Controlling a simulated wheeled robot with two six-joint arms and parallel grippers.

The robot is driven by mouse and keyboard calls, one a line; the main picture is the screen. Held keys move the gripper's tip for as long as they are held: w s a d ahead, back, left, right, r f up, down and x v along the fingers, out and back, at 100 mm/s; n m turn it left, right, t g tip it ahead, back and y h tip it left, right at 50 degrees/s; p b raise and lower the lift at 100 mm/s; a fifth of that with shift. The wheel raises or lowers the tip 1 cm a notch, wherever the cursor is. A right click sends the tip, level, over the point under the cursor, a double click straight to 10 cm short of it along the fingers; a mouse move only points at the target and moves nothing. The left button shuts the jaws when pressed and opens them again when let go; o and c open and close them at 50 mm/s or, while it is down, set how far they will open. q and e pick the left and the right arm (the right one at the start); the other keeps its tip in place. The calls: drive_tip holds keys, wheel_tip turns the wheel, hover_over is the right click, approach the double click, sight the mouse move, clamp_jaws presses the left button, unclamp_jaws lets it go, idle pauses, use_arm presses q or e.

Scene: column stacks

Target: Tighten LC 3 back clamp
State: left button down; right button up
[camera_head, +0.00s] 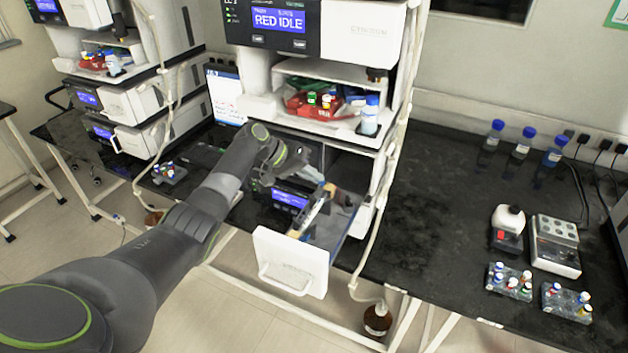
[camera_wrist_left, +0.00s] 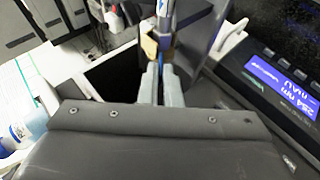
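The central LC stack has an open white-fronted drawer (camera_head: 290,262). A slim column (camera_head: 313,210) lies slanted in it, with a brass-coloured piece at its far end (camera_head: 329,189), likely the back clamp. My left arm reaches in from the left, and my left gripper (camera_head: 310,173) is close to that far end. In the left wrist view my two pale fingers (camera_wrist_left: 160,80) are close together with a narrow gap. A brass fitting (camera_wrist_left: 148,46) with a blue tube is at their tips. Blur hides whether they grip it. My right gripper is not in view.
The lit module screen (camera_head: 290,198) is close beside my left gripper; it also shows in the left wrist view (camera_wrist_left: 283,80). A red tray with bottles (camera_head: 318,108) is above. White tubing hangs at the stack's right. Bottles and vial racks (camera_head: 510,281) stand on the right bench.

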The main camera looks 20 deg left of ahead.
use_arm(q)
drive_tip(key=shift+s+f, duration=0.1)
drive_tip(key=shift+f, duration=0.15)
drive_tip(key=c, duration=1.7)
unclamp_jaws()
drive_tip(key=shift+o, duration=0.4)
drive_tip(key=shift+d, duration=0.1)
drive_tip(key=shift+r, duration=0.1)
drive_tip(key=b+v, duration=0.5)
drive_tip(key=v, duration=1.2)
drive_tip(key=shift+a, duration=0.35)
